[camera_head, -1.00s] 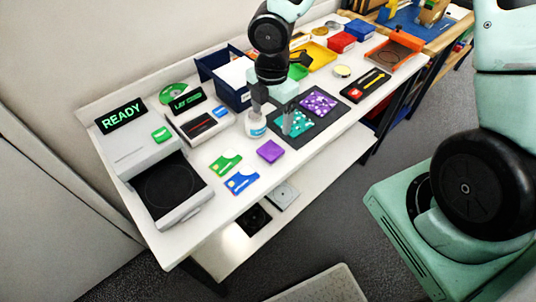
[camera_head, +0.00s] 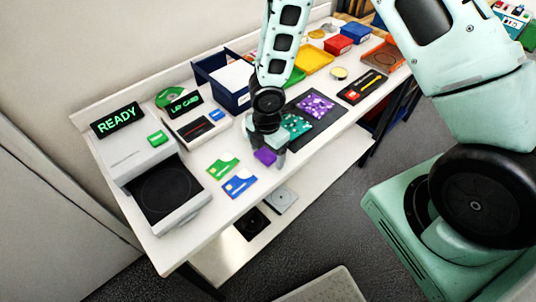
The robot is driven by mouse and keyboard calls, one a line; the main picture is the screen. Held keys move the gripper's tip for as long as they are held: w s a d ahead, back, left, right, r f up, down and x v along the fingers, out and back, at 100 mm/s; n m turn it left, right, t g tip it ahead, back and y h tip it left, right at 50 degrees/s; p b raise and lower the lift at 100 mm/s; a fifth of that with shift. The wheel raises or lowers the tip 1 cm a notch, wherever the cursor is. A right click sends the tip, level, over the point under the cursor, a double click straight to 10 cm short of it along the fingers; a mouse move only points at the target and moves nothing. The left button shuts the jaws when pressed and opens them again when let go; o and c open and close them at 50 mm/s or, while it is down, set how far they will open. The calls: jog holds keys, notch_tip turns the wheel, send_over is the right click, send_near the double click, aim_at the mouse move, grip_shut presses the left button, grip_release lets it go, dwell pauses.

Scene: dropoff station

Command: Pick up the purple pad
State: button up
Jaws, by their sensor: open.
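The purple pad (camera_head: 265,157) is a small flat square on the white table near its front edge. In the head view my gripper (camera_head: 266,154) is right over the pad, pointing down, with its fingers apart on either side of it. The gripper hides part of the pad's far side. I cannot tell whether the fingers touch the pad.
A green card (camera_head: 222,168) and a blue card (camera_head: 240,185) lie left of the pad. A dark mat (camera_head: 325,121) with teal and purple patterned squares is to the right. A READY device (camera_head: 125,150) stands at the left, and a blue bin (camera_head: 208,68) behind.

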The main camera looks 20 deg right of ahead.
aim_at(267, 153)
jog(key=c, duration=1.1)
jog(key=shift+o, duration=0.2)
notch_tip(267, 153, up, 10)
jog(key=shift+p, duration=0.45)
jog(key=shift+o, duration=0.5)
jog(key=shift+f, duration=0.1)
